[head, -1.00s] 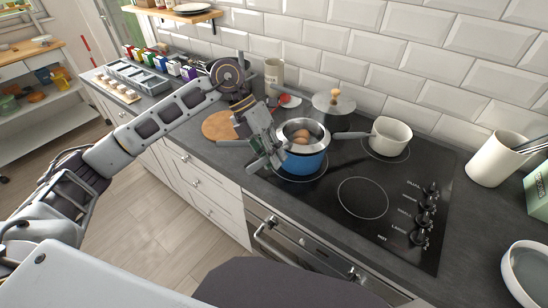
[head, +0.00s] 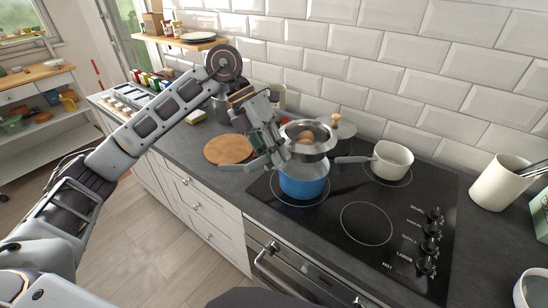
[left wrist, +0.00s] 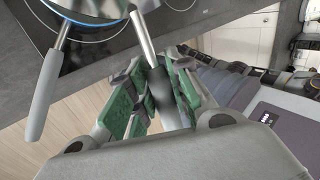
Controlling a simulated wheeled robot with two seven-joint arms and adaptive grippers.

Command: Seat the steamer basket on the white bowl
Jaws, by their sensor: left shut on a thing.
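The steamer basket (head: 322,146) is a shiny metal bowl shape with brown eggs in it. It hangs above the blue pot (head: 304,181) on the hob, in the head view. My left gripper (head: 268,150) is shut on the basket's handle. In the left wrist view the handle (left wrist: 143,38) runs down between the fingers of my left gripper (left wrist: 155,92). The white bowl (head: 534,288) is at the lower right corner of the head view, partly cut off by the frame. My right gripper is not in view.
A cream saucepan (head: 392,159) stands on the rear right burner. A lid (head: 343,128) lies behind the pot. A utensil crock (head: 498,182) and a green box (head: 540,212) stand on the right. A round wooden board (head: 228,149) lies on the left. The front right burner is clear.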

